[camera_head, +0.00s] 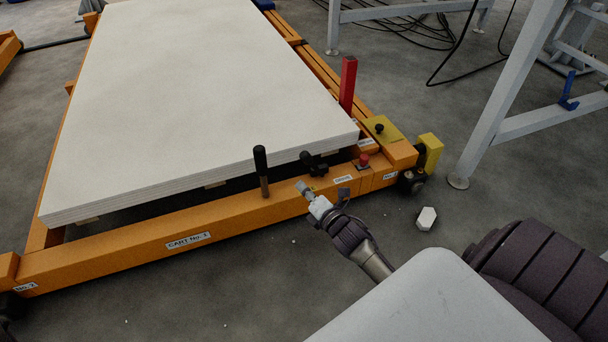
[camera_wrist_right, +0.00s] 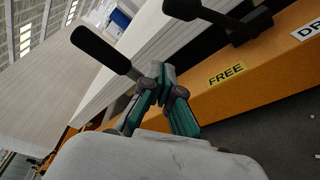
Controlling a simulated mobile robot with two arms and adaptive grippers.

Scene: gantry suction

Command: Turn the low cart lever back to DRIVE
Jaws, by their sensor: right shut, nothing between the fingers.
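The low black lever (camera_head: 313,165) is on the front beam of the orange cart, near its right end. In the right wrist view the lever (camera_wrist_right: 224,18) has a round knob at its left end, and its arm lies over toward the left, above the yellow FREE label (camera_wrist_right: 226,73). A white label starting with "DR" (camera_wrist_right: 308,30) is to the right of its pivot. My right gripper (camera_head: 302,186) is shut and empty, just in front of the beam and below the lever knob; its fingers (camera_wrist_right: 160,82) appear apart from the lever. My left gripper is out of view.
An upright black-handled lever (camera_head: 261,168) stands close left of my gripper. A red button (camera_head: 364,160) and red post (camera_head: 348,85) are to the right. White boards (camera_head: 190,90) overhang behind the lever.

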